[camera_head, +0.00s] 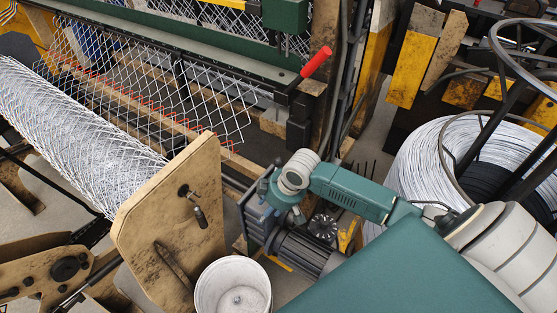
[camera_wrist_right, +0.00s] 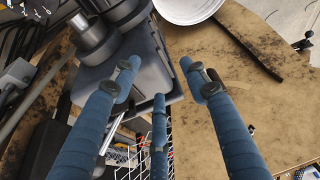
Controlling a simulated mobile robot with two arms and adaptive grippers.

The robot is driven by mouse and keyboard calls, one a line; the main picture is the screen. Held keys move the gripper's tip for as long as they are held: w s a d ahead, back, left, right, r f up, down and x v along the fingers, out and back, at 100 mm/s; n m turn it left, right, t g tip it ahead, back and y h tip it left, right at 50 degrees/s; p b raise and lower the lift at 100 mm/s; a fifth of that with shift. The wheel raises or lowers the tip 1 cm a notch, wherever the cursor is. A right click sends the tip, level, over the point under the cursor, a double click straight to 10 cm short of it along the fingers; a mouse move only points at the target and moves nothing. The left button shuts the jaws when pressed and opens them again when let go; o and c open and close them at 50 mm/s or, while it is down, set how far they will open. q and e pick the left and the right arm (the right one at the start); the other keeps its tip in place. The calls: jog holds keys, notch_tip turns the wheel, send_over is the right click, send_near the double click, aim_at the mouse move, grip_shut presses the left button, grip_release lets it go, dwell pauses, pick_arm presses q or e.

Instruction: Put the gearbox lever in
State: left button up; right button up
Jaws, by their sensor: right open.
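The gearbox seems to be the dark grey housing (camera_head: 256,222) beside the worn tan plate; it also shows in the right wrist view (camera_wrist_right: 145,70). A thin bare metal rod (camera_wrist_right: 108,143) lies behind the left finger in the wrist view and may be the lever, but I cannot tell. My right gripper (camera_wrist_right: 160,82) has its blue fingers spread and empty, over the housing's edge. In the head view my right gripper (camera_head: 268,198) is small and partly hidden by its wrist. My left gripper is not in view.
A white bucket (camera_head: 232,288) stands close by; it shows in the wrist view too (camera_wrist_right: 186,8). The tan plate (camera_head: 178,225) ends a chain-link roll (camera_head: 75,135). A finned motor (camera_head: 305,252) lies below my right forearm. A wire coil (camera_head: 425,165) stands at right.

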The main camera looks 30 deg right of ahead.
send_near(280, 159)
jog(key=shift+m, duration=0.4)
jog(key=p+x, duration=0.2)
jog(key=x, duration=0.9)
jog(key=shift+w+f, duration=0.1)
jog(key=shift+f, duration=0.05)
jog(key=shift+t, duration=0.3)
jog(key=shift+c, duration=0.3)
grip_shut()
